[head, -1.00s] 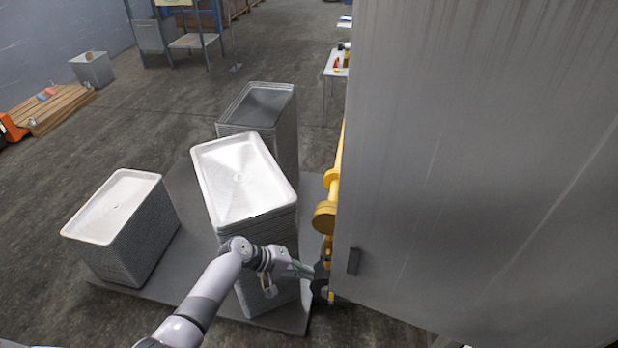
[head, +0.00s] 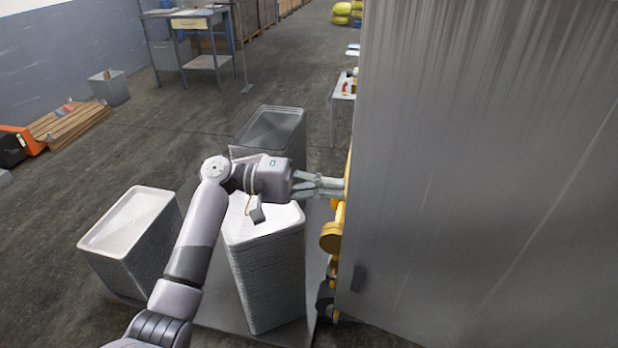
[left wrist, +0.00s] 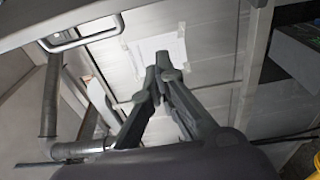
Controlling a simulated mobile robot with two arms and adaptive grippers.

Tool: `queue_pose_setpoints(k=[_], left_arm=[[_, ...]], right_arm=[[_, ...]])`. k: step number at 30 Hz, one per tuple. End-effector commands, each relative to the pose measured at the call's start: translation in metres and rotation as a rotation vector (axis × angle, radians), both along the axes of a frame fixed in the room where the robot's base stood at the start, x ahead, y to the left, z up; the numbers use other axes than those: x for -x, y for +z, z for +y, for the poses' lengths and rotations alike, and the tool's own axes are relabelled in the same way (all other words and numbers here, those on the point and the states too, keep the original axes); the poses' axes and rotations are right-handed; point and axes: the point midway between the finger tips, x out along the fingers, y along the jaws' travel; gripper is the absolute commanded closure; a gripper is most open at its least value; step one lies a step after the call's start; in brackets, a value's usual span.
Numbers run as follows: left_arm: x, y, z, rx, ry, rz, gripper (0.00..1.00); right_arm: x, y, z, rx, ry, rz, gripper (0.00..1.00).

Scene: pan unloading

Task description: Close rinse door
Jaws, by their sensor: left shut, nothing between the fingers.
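A large grey metal panel (head: 480,170), which looks like the rinse door, fills the right of the head view. It has a small dark fitting (head: 358,278) low near its left edge. My left gripper (head: 340,187) is at the panel's left edge; I cannot tell whether it touches. In the left wrist view, its fingers (left wrist: 160,76) meet at the tips with nothing between them. They point toward a metal surface with a taped white sheet (left wrist: 150,52) and a framed handle (left wrist: 82,34). My right gripper is out of view.
Yellow rounded parts (head: 332,236) stand along the panel's left edge. Stacks of pans, left (head: 125,222), middle (head: 265,270) and back (head: 270,128), stand close below my left arm. A pipe (left wrist: 49,100) shows in the left wrist view. Open floor lies beyond the stacks.

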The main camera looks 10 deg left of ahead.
Motion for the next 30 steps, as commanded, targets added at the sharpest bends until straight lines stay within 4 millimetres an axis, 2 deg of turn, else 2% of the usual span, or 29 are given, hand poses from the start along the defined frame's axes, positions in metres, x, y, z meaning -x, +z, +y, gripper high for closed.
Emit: queue_pose_setpoints(k=[1, 5, 9, 15, 30], left_arm=[[0.000, 0.004, -0.012, 0.001, -0.003, 0.002, 1.00], [-0.002, 0.004, -0.038, 0.001, -0.002, 0.002, 1.00], [0.020, 0.002, -0.028, -0.003, 0.002, 0.002, 1.00], [0.034, 0.000, -0.024, -0.002, 0.003, 0.002, 1.00], [0.036, -0.001, -0.027, -0.002, 0.002, 0.002, 1.00]], right_arm=[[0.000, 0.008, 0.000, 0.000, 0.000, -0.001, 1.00], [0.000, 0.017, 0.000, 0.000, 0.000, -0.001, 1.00], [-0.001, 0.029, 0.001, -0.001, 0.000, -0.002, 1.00], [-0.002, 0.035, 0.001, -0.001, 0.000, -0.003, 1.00], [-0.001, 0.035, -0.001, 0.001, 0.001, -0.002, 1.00]])
